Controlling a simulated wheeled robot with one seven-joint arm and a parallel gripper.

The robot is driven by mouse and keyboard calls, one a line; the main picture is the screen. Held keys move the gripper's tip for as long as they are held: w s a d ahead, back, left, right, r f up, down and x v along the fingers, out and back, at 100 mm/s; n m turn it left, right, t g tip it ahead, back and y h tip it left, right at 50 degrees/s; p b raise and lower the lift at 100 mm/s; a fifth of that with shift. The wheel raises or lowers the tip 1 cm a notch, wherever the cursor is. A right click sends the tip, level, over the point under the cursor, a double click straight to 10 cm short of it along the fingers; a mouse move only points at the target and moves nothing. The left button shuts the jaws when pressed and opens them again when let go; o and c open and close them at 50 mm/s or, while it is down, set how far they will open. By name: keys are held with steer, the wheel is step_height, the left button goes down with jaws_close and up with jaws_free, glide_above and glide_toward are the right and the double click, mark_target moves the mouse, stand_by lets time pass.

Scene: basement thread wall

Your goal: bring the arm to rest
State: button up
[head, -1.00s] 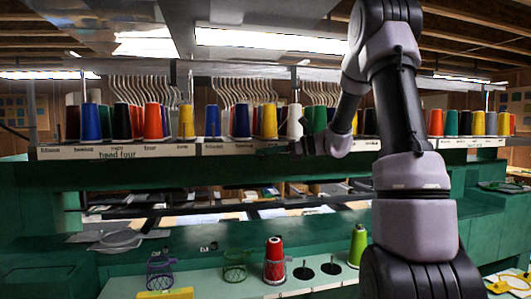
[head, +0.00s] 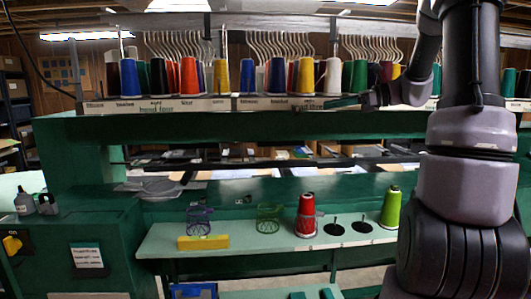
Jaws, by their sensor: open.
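My arm stands at the right of the head view, bent over at the top. Its end, my gripper (head: 352,101), points left at the front edge of the upper thread shelf, near the white cone (head: 331,77). The gripper is small and dark here; it looks empty, and its fingertips are hard to make out. The white cone stands upright on the shelf just left of and behind the gripper. I cannot tell whether they touch. Part of the shelf's right side is hidden by my arm.
The upper shelf (head: 230,103) holds a row of coloured cones. On the lower ledge (head: 260,243) are a red cone (head: 306,218), a green cone (head: 391,208), two black discs, wire holders and a yellow block (head: 203,243). A green cabinet (head: 90,240) stands left.

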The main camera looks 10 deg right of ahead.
steer(key=s+a+f+n+g+h, duration=0.1)
steer(key=s+a+n+g+h, duration=0.2)
steer(key=s, duration=0.4)
steer(key=s+a+n+h, duration=0.3)
steer(key=s+a+n, duration=0.1)
steer(key=s+n, duration=0.15)
steer(key=s+d+n+t+h, duration=0.3)
steer(key=s+n+h, duration=0.3)
steer(key=s+n, duration=0.3)
steer(key=shift+s+f+t+h, duration=0.15)
steer(key=shift+s+t+h, duration=0.15)
steer(key=shift+s+t, duration=0.7)
steer(key=shift+s, duration=0.15)
